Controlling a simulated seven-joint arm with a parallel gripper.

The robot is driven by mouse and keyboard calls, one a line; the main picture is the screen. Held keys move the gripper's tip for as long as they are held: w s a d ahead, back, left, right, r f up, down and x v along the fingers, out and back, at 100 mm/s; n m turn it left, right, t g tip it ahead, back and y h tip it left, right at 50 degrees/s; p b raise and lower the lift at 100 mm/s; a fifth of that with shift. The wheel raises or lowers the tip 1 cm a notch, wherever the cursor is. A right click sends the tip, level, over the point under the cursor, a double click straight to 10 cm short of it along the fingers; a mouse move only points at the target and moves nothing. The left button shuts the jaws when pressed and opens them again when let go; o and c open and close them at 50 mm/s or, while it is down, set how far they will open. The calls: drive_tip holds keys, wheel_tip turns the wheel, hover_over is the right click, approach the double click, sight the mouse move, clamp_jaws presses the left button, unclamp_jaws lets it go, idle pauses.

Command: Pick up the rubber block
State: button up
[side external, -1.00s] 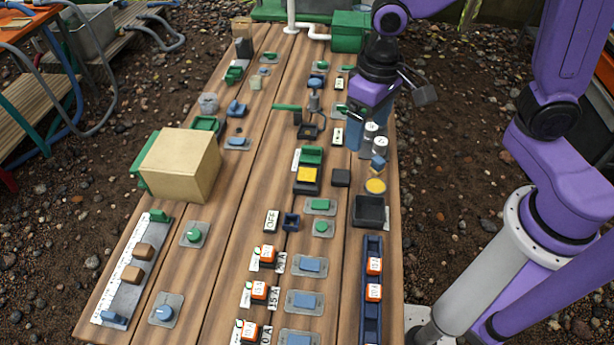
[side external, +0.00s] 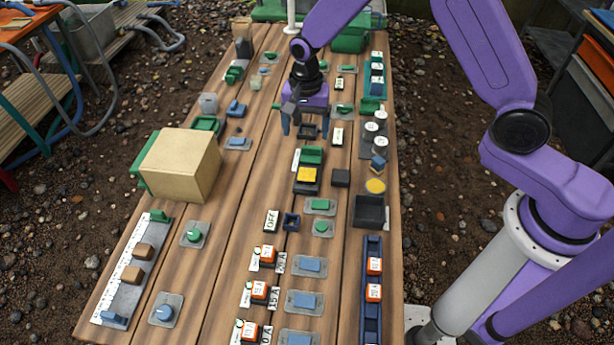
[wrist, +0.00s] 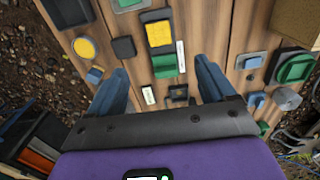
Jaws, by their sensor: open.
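A small dark square block (side external: 341,177), which looks like the rubber block, lies on the wooden bench between the yellow-topped switch (side external: 307,174) and the yellow disc (side external: 375,186). It also shows in the wrist view (wrist: 123,47), left of the yellow switch. My gripper (side external: 305,128) is open and empty. It hangs above the bench's middle, farther back than the dark block and left of it in the side view. In the wrist view its two blue fingers (wrist: 161,66) point toward the green part of the switch, with the dark block just beyond the left finger.
A black open tray (side external: 369,211) stands nearer, right of the dark block. White-lidded jars (side external: 371,127) stand at the right edge. A small dark frame (side external: 309,131) is below my gripper. A large tan box (side external: 180,165) is at left. Bare planks (side external: 255,185) lie between.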

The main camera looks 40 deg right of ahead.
hover_over(307, 174)
drive_tip(key=f, duration=1)
drive_tip(key=shift+s+a+f, duration=0.1)
drive_tip(key=shift+a+f, duration=0.1)
drive_tip(key=shift+f, duration=0.05)
drive_tip(key=shift+d+f, duration=0.15)
drive_tip(key=shift+f, duration=2.6)
drive_tip(key=c, duration=1.1)
